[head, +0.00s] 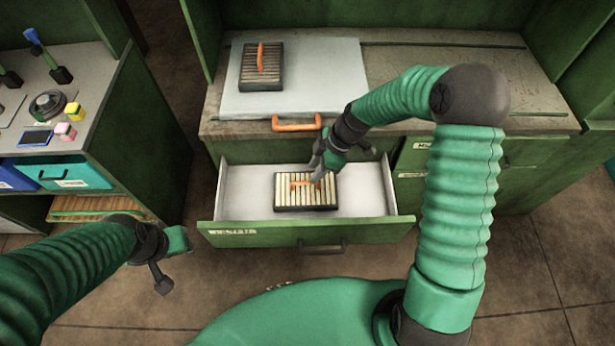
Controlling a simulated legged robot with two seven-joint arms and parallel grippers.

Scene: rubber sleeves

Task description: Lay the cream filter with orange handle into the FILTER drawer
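The cream filter with orange handle (306,201) lies inside the open drawer (355,200), roughly in its middle. It has a dark frame and cream pleats and looks flat. The drawer's front carries a pale label (232,232) that is hard to read. My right gripper (320,178) reaches down into the drawer, at the right end of the orange handle. Its fingertips are small and partly hide the handle, so whether they grip it is unclear. My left gripper (172,262) is empty, its fingers apart, left of the drawer and away from it.
A darker filter with an orange handle (247,70) lies on a pale sheet (325,75) on the worktop. An orange handle (297,123) sits at the worktop's front edge. Closed drawers (408,190) are at right. A side bench (95,85) with small items stands at left.

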